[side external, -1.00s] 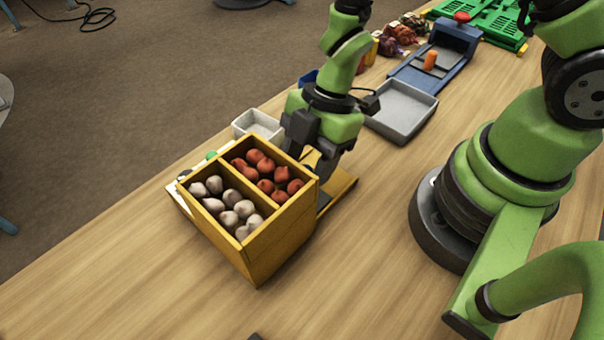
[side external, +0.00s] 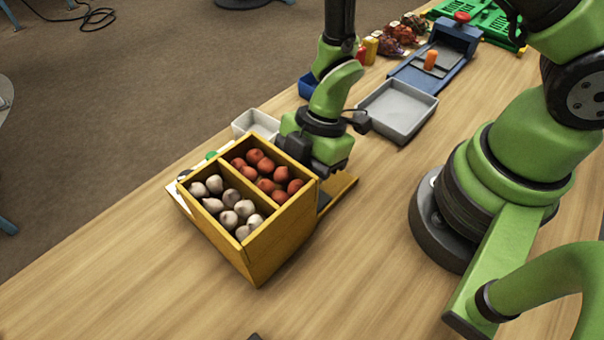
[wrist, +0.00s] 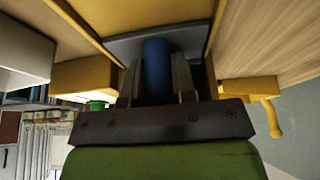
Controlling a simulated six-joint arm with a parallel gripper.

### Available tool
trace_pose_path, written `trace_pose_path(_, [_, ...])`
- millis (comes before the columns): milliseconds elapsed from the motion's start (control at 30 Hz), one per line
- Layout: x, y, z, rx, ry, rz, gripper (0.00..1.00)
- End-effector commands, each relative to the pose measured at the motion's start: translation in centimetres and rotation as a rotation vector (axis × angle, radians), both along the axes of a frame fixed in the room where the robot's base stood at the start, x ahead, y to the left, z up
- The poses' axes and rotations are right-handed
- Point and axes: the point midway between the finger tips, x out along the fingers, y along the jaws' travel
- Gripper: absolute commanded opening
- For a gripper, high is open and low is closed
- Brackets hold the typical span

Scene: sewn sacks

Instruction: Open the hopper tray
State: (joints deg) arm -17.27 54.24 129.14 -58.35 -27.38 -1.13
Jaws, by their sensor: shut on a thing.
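The yellow wooden hopper (side external: 275,245) stands on the table, with red onion-like bulbs (side external: 265,172) in one compartment and white garlic-like bulbs (side external: 228,207) in the other. In the side view my gripper is low behind the hopper's right side, and its fingers are hidden. In the wrist view my gripper (wrist: 156,75) is shut around a blue round handle (wrist: 156,62). A grey tray surface (wrist: 190,42) shows by the handle, between yellow wooden sides. How far the tray is out cannot be told.
A small white bin (side external: 257,124) stands behind the hopper. A grey tray (side external: 398,110) and a blue scale-like device (side external: 437,62) with an orange piece are further back. The table in front of the hopper is clear.

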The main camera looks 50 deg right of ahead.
Motion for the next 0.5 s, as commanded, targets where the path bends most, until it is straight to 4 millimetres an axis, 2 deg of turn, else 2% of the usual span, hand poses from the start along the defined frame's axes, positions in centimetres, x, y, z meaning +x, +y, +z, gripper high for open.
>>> trace_pose_path(167, [0.1, -1.5, 0.0, -0.001, 0.0, -0.006, 0.0])
trace_pose_path(500, [0.2, -8.5, 0.0, 0.001, -0.002, -0.011, 0.0])
